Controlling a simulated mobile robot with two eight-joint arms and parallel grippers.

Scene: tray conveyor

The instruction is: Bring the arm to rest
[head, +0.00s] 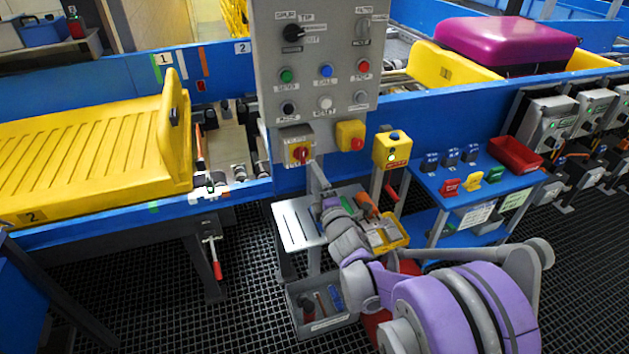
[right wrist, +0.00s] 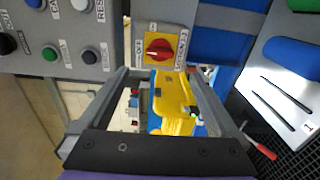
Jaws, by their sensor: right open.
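My right arm reaches in from the lower right of the head view. Its purple and grey links end in the right gripper (head: 317,178), just below the grey control panel (head: 268,85). In the right wrist view the right gripper (right wrist: 160,82) is open, its two grey fingers apart with nothing between them. A red rotary switch on a yellow plate (head: 299,152) is near the fingertips; it also shows beyond them in the right wrist view (right wrist: 158,49). I cannot tell how far apart they are. My left gripper is not in view.
A yellow tray (head: 172,125) sits on the blue conveyor at the left. A magenta case (head: 505,43) is at the back right. A yellow button post (head: 391,150) and a blue table (head: 470,200) with padlocks stand right of the gripper. Dark grating floor (head: 190,320) is clear at lower left.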

